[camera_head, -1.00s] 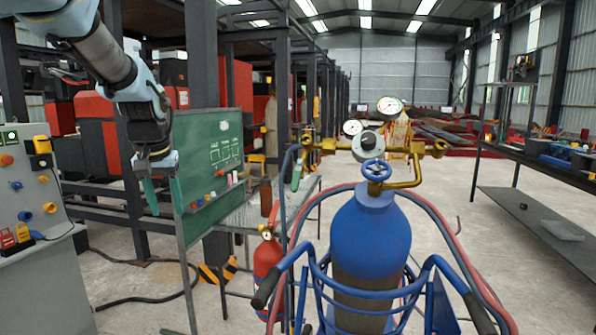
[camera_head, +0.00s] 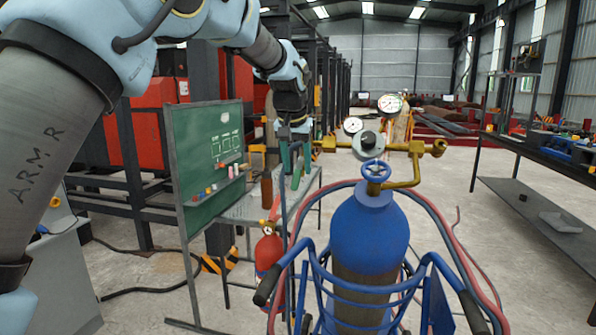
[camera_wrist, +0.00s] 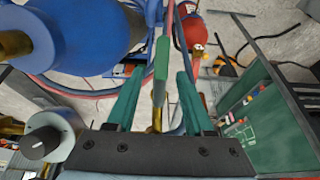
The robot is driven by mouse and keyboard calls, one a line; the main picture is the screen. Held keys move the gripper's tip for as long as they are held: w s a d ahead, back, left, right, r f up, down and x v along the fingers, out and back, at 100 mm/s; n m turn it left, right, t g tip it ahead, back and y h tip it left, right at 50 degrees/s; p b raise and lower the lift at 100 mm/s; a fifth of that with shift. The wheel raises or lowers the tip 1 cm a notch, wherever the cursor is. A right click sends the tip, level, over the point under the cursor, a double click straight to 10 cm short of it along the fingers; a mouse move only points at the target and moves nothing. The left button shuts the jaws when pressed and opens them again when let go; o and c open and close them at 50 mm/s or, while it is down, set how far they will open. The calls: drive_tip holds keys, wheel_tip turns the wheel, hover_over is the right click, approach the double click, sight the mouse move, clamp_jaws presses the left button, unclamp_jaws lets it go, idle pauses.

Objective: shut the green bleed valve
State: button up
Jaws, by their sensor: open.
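The green bleed valve shows in the wrist view as a flat green lever (camera_wrist: 161,60) on a brass stem (camera_wrist: 157,112). In the head view its lever (camera_head: 297,172) hangs down at the left end of the brass manifold (camera_head: 405,146), partly hidden by my gripper. My gripper (camera_head: 295,162) is open with its teal fingers pointing down. In the wrist view the fingers (camera_wrist: 160,76) stand either side of the lever, with a visible gap on both sides. Whether they reach to its full depth is hard to tell.
A blue gas cylinder (camera_head: 368,240) with a blue handwheel (camera_head: 376,172) stands in a blue trolley, with red and dark hoses close by. Gauges (camera_head: 390,104) sit above the manifold. A red extinguisher (camera_head: 269,262) and green board (camera_head: 209,150) stand left.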

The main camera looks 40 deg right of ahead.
sight(298, 172)
drive_tip(key=shift+p+x, duration=0.3)
drive_tip(key=shift+x, duration=1.4)
drive_tip(key=shift+a, duration=0.1)
clamp_jaws()
